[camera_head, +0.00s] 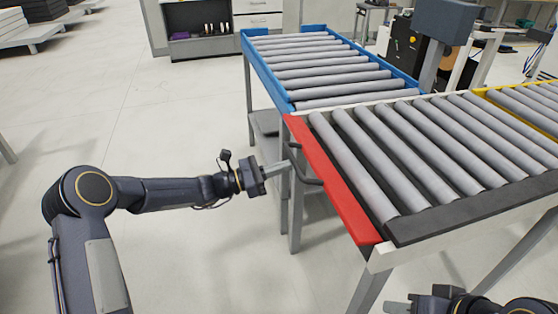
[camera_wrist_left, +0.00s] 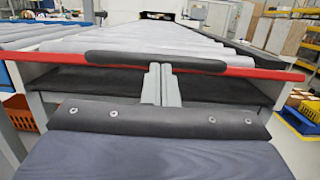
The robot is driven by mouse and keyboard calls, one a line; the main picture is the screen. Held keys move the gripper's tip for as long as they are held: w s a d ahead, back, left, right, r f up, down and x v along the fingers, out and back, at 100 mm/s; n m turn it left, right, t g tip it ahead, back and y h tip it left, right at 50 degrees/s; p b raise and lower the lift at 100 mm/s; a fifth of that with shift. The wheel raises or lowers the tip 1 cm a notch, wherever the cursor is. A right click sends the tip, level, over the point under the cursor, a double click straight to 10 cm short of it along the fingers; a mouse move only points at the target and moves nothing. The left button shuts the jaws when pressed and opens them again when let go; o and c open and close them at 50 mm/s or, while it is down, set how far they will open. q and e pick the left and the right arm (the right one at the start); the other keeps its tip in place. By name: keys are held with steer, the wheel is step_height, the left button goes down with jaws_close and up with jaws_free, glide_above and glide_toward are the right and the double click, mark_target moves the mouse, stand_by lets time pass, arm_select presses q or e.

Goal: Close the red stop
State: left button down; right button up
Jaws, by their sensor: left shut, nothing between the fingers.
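The red stop (camera_head: 335,185) is a long red bar along the left end of the grey roller conveyor in the head view. A black curved handle (camera_head: 304,168) sticks out from its outer side. In the left wrist view the red stop (camera_wrist_left: 270,73) spans the picture, with the dark handle (camera_wrist_left: 150,61) in front of it. My left gripper (camera_head: 284,167) is shut and empty, its fingertips right at the handle; I cannot tell whether they touch it. My right gripper (camera_head: 396,306) is partly in view at the bottom edge, its fingers unclear.
A blue-framed roller conveyor (camera_head: 320,68) stands behind the stop, and a yellow-edged one (camera_head: 520,108) at the right. Metal legs (camera_head: 295,215) stand under the stop's end. The floor (camera_head: 150,130) around my left arm is clear.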

arm_select(q)
steer(key=d+r+y+p, duration=0.1)
steer(key=r+p, duration=0.1)
steer(key=p, duration=0.1)
steer(key=d+r+g+y+p, duration=0.1)
steer(key=r+y+p, duration=0.1)
steer(key=r+p, duration=0.1)
steer(key=w+d+r+y+p, duration=0.1)
steer(key=d+r+y+p, duration=0.1)
steer(key=p, duration=0.3)
steer(key=shift+r+g, duration=0.3)
steer(key=shift+g, duration=0.1)
steer(key=w+d+r+p, duration=0.3)
steer(key=d, duration=0.5)
steer(key=shift+d+r+p, duration=0.15)
steer(key=shift+r+p, duration=0.05)
steer(key=shift+p, duration=0.15)
